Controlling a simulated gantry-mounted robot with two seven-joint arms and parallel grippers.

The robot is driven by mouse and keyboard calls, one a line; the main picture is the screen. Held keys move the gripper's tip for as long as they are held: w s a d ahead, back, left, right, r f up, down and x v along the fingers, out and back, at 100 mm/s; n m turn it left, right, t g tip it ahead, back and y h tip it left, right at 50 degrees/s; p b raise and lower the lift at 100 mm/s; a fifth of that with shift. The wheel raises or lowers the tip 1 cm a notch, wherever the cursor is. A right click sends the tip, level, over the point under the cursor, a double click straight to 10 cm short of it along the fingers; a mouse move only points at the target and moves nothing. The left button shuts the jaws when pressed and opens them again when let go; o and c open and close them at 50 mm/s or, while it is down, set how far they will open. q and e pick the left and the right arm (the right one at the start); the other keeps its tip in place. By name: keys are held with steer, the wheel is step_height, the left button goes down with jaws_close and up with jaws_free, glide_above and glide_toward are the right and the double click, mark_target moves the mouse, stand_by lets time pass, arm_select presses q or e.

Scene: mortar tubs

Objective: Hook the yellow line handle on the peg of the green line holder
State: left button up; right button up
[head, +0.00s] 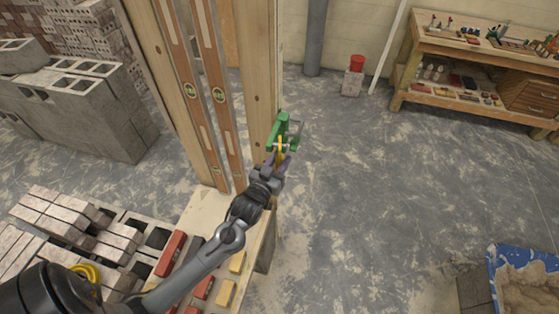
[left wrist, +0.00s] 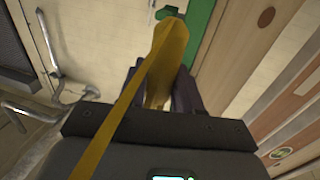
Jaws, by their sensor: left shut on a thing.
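My left gripper (head: 278,163) is shut on the yellow line handle (head: 279,149), right in front of the green line holder (head: 279,131). The holder is fixed to the side of a wooden post. In the left wrist view the yellow handle (left wrist: 164,58) stands between the two fingers (left wrist: 160,88), and a yellow strap runs from it toward the lower left. Part of the green holder (left wrist: 200,28) shows just beyond the handle. The peg is not clearly seen, so I cannot tell whether the handle touches it. My right gripper is not in view.
Two wooden spirit levels (head: 217,95) lean on the posts left of the holder. A plywood bench (head: 205,212) with red and yellow blocks lies below my arm. Grey concrete blocks (head: 85,110) stand at left.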

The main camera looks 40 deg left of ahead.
arm_select(q)
steer(key=o, duration=1.7)
steer(key=shift+c, duration=0.2)
steer(key=shift+o, duration=0.8)
